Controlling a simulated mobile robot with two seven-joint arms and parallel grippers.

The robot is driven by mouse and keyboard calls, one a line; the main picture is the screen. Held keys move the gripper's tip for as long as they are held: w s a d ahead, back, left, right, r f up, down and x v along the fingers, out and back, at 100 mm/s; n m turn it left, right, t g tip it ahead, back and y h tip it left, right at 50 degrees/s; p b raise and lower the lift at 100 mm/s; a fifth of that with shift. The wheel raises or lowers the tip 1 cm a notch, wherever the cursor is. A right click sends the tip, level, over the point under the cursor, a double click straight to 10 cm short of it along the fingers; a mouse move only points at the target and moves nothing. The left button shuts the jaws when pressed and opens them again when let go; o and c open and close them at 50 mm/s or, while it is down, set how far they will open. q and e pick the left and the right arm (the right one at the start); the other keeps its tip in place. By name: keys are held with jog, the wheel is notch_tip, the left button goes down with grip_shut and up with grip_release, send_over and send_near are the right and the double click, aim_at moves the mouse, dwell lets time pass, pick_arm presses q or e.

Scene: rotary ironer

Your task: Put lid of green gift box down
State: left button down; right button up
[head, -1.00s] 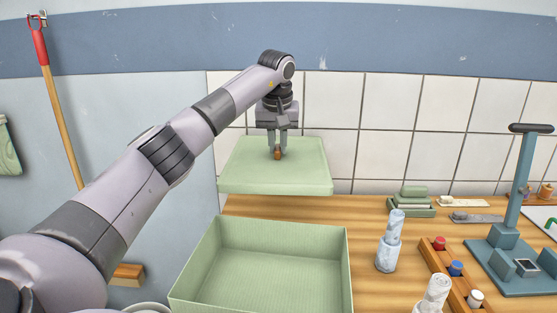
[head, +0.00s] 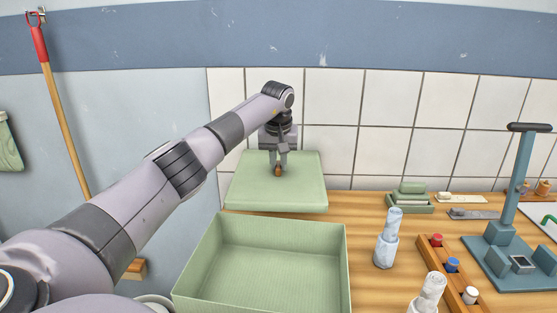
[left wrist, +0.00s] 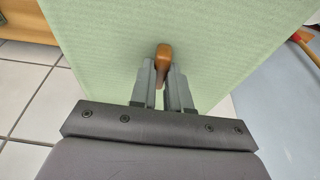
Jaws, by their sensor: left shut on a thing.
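The green lid (head: 305,184) is behind the open green gift box (head: 207,265), low over the back of the wooden table by the tiled wall. I cannot tell whether it touches the table. My left gripper (head: 279,171) is shut on the lid's small brown knob (head: 278,172) from above. In the left wrist view the fingers (left wrist: 162,88) close around the knob (left wrist: 163,57), with the green lid (left wrist: 220,35) spread out beneath. The box is empty as far as I can see into it. My right gripper is in neither view.
Right of the box stand wrapped rolls (head: 386,243) and a wooden rack (head: 451,266) with coloured spools. A teal stand (head: 512,262) is at the far right. A small green container (head: 409,202) sits behind. Bare wood (head: 350,210) lies right of the lid.

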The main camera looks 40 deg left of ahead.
aim_at(278, 179)
pick_arm(q)
jog(key=shift+f, duration=0.55)
jog(key=c, duration=1.1)
grip_release()
jog(key=v, duration=1.3)
